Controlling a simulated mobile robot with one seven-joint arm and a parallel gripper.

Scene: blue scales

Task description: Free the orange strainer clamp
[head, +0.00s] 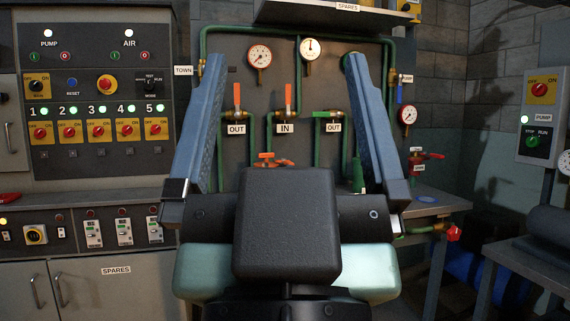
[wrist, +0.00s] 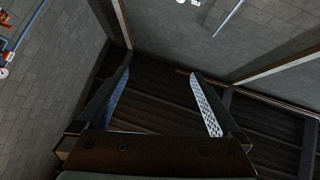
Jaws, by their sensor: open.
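An orange clamp handle (head: 266,156), which looks like the strainer clamp, shows just above the dark block of my gripper in the head view. Its lower part and whatever it grips are hidden behind that block. My gripper (head: 282,60) is open and empty, its two blue fingers spread wide and pointing up, between the camera and the pipe panel. In the wrist view the open fingers (wrist: 161,74) have only a dark ribbed surface between them. I cannot make out the clamp in the wrist view.
A switch panel (head: 98,95) stands at the left. A red valve (head: 427,156) and workbench (head: 440,201) are at the right. A shelf (head: 335,13) hangs overhead.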

